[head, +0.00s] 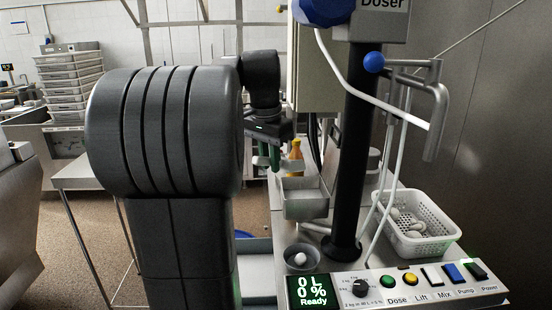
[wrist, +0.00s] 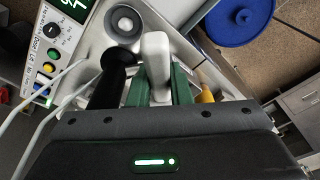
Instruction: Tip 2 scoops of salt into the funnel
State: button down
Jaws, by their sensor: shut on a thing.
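My gripper (head: 268,158) hangs beside the steel bin in the head view, its green fingers partly behind my arm. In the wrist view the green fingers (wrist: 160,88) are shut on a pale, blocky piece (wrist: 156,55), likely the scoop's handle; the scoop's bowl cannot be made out. The funnel seems to be the grey round cup (head: 302,258) behind the display, with a pale round spot in its middle. It also shows as a grey ring (wrist: 125,23) in the wrist view, beyond the held piece. A steel bin (head: 305,205) stands behind it; its contents are not clear.
A black column (head: 348,150) rises right of the bin. A white perforated basket (head: 415,222) with pale lumps stands at right. A yellow bottle (head: 296,158) is behind the bin. The control panel display (head: 313,290) reads 0 L, 0 %, Ready. White hoses hang near the column.

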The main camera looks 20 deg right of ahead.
aim_at(254, 164)
jog(key=shift+s+a+r+p, duration=0.15)
jog(key=shift+s+a+r, duration=0.15)
jog(key=shift+s+a, duration=0.35)
jog(key=shift+s+a+r+p, duration=0.1)
jog(key=shift+s+a+r, duration=0.2)
jog(key=shift+a, duration=0.6)
jog(key=shift+s+a+r+p, duration=0.15)
jog(key=shift+s+a+r, duration=0.1)
jog(key=shift+s+a, duration=0.4)
jog(key=shift+w+a, duration=0.15)
